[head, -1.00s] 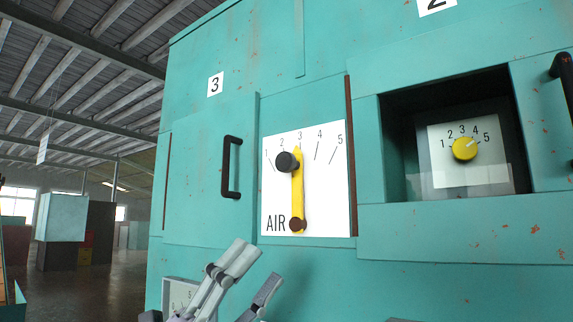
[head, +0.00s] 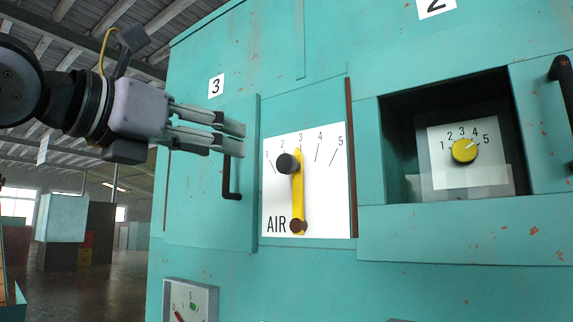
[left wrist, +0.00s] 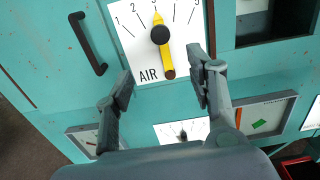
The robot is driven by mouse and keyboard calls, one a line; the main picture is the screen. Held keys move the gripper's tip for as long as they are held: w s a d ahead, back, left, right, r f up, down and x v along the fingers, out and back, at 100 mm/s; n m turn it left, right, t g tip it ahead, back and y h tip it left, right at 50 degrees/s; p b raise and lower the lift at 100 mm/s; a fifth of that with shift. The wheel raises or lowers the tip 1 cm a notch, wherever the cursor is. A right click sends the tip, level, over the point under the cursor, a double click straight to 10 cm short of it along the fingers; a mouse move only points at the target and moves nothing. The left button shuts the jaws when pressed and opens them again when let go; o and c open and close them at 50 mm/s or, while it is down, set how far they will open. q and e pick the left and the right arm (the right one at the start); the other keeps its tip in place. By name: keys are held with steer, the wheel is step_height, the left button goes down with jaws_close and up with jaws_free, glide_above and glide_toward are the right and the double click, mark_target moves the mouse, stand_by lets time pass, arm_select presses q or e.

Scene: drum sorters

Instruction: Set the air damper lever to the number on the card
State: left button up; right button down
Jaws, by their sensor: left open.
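The air damper lever (head: 298,195) is a yellow bar with a black knob (head: 287,163), on a white plate (head: 335,205) marked AIR and 1 to 5. The bar stands nearly upright, with its tip by the 3. The lever also shows in the left wrist view (left wrist: 166,56). My left gripper (head: 230,138) is open and empty, left of the plate and in front of the cabinet door. In the left wrist view, its spread fingers (left wrist: 161,82) appear either side of the plate's lower part, apart from the lever. My right gripper is out of view.
A black door handle (head: 231,190) is close to my left gripper. A recess at right holds a yellow knob (head: 464,150) on a 1-to-5 dial. A gauge (head: 190,299) sits below.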

mark_target(283, 163)
arm_select(q)
steer(key=p+x, duration=0.7)
steer(key=x, duration=0.9)
steer(key=shift+w+d, duration=0.2)
steer(key=shift+w, duration=0.1)
steer(key=shift+w+d+f+p, duration=0.15)
steer(key=shift+w+d+p, duration=0.1)
steer(key=shift+w+p, duration=0.1)
jaws_close()
